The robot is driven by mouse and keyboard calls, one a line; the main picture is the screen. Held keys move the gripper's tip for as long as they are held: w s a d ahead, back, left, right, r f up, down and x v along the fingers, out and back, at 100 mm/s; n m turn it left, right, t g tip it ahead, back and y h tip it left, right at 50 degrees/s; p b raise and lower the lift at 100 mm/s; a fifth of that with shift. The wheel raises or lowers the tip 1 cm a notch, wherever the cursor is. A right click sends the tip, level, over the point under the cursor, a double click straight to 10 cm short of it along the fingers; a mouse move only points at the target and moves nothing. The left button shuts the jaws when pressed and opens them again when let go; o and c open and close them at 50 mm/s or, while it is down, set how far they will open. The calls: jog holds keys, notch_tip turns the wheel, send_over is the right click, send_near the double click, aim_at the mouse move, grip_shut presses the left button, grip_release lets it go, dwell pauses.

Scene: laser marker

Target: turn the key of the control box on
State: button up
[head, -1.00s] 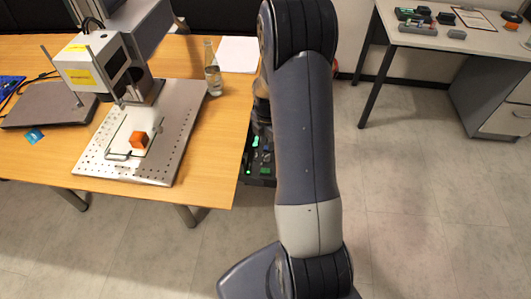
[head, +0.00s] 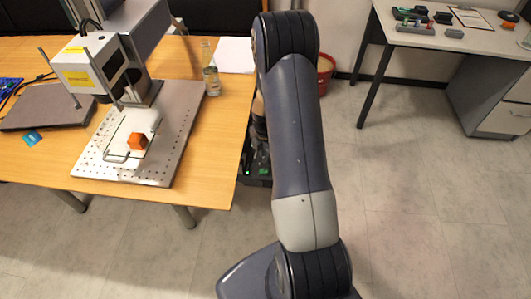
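No control box or key can be made out for certain. The laser marker (head: 92,64), a white head with yellow labels, stands on the wooden table.
A glass bottle (head: 211,76) and white paper (head: 236,54) lie near the wooden table's (head: 215,150) back right. A red bin (head: 325,75) stands behind my arm. A second table (head: 470,40) with small parts is at the upper right. The floor (head: 430,190) on the right is clear.

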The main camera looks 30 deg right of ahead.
grip_shut()
jog(key=m+b, duration=0.2)
jog(key=m, duration=0.1)
jog(key=shift+f+m+b, duration=0.1)
jog(key=shift+m+b, duration=0.2)
jog(key=shift+m, duration=0.1)
jog(key=m+b, duration=0.2)
jog(key=m, duration=0.2)
jog(key=shift+m, duration=0.3)
jog(key=m+b, duration=0.1)
jog(key=m, duration=0.4)
jog(key=shift+b, duration=0.3)
jog(key=shift+m+b, duration=0.4)
jog(key=shift+m, duration=1.9)
jog(key=shift+o, duration=1.7)
grip_release()
